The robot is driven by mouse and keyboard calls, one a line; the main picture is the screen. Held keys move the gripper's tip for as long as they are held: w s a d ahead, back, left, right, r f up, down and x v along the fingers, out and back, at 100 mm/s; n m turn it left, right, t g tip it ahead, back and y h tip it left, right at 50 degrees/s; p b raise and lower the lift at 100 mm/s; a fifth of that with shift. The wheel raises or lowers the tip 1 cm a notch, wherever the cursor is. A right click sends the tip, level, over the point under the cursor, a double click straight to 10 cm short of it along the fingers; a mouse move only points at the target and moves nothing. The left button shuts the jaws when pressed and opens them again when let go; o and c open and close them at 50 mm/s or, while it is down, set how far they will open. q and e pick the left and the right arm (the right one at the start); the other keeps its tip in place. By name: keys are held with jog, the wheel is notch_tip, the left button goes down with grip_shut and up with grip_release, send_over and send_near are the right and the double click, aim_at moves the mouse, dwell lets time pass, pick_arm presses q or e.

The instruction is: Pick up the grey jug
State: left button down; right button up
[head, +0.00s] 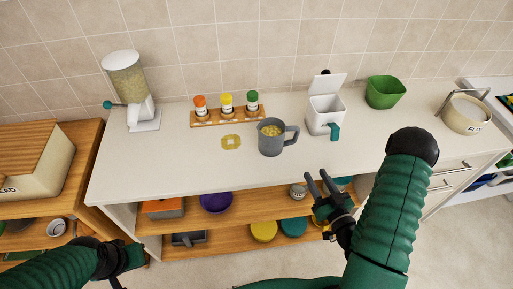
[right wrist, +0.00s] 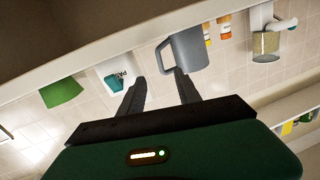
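The grey jug (head: 271,138) stands upright on the white counter, with yellowish contents inside and its handle toward the right. It also shows in the right wrist view (right wrist: 188,52), upside down and beyond the fingers. My right gripper (head: 318,178) is open and empty, in front of the counter's edge, to the right of and nearer than the jug, not touching it. Its two fingers show apart in the right wrist view (right wrist: 158,82). My left gripper (head: 125,284) is at the lower left, cut by the bottom edge; its fingers are not clear.
On the white counter (head: 180,165) are a yellow trivet (head: 231,142), a spice rack (head: 213,117), a dispenser (head: 128,85), a white canister (head: 324,115), a green bowl (head: 384,92) and a flour pot (head: 467,114). Shelves below hold a purple bowl (head: 216,202) and other dishes.

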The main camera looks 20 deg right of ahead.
jog(key=b, duration=0.7)
send_near(295, 139)
jog(key=w, duration=0.1)
jog(key=w+p, duration=0.1)
jog(key=shift+w+d+r, duration=0.15)
jog(key=shift+w+r, duration=0.25)
jog(key=shift+m, duration=0.3)
jog(key=w, duration=0.2)
jog(key=w+d+f, duration=0.1)
jog(key=w, duration=0.3)
jog(key=shift+d+f, duration=0.15)
jog(key=shift+f, duration=0.05)
jog(key=shift+w+h, duration=0.3)
jog(key=shift+a+r, duration=0.1)
jog(key=shift+a, duration=0.35)
jog(key=shift+s, duration=0.1)
jog(key=c, duration=0.4)
jog(key=shift+d, duration=0.35)
grip_shut()
pick_arm(q)
jog(key=f, duration=0.2)
jog(key=d+f, duration=0.1)
jog(key=f, duration=0.2)
jog(key=shift+d+f, duration=0.2)
jog(key=shift+f, duration=0.05)
jog(key=shift+a, duration=0.1)
pick_arm(e)
jog(key=shift+a, duration=0.15)
